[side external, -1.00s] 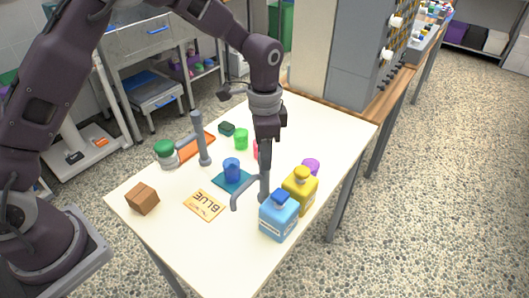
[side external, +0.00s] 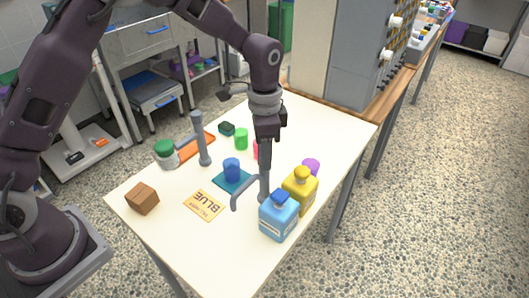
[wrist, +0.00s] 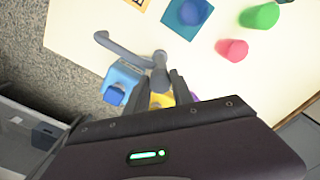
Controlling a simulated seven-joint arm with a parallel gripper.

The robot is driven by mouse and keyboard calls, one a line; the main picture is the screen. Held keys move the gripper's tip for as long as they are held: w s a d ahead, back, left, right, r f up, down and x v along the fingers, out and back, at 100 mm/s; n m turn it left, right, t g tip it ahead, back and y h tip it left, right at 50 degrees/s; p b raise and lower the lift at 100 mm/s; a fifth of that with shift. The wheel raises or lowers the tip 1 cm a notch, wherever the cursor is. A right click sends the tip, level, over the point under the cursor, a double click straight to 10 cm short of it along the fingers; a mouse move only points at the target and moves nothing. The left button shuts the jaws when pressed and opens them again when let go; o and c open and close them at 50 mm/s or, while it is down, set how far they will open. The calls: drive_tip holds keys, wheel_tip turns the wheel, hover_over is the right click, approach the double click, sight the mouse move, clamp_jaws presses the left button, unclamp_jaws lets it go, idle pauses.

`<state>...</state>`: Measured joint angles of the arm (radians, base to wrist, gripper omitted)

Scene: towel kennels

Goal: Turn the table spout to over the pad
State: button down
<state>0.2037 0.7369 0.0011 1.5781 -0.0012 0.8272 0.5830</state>
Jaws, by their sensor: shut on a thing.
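The table spout (side external: 246,188) is a grey post with a bent pipe near the front right of the table; its downturned end hangs left of the post, beside the blue bottle. The pad (side external: 221,186) is a flat teal square with a blue cup (side external: 232,171) on it, left of and behind the spout. The spout's end is not over the pad. My gripper (side external: 265,158) is shut on the spout at its post. The wrist view also shows the spout (wrist: 122,50), the pad (wrist: 173,24) and my gripper (wrist: 165,86), whose fingers partly hide the post.
A blue bottle (side external: 279,217), a yellow bottle (side external: 300,190) and a purple cup (side external: 311,166) crowd the spout's right. A second grey post (side external: 201,145) stands behind left, near a green-lidded jar (side external: 167,154). A BLUE card (side external: 204,205) and brown block (side external: 142,199) lie in front.

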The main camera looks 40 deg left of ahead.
idle(0.3)
drive_tip(key=m, duration=0.8)
drive_tip(key=shift+m, duration=0.3)
drive_tip(key=m, duration=0.4)
drive_tip(key=shift+m, duration=0.3)
drive_tip(key=m, duration=0.4)
drive_tip(key=shift+m, duration=0.3)
drive_tip(key=c, duration=1.1)
unclamp_jaws()
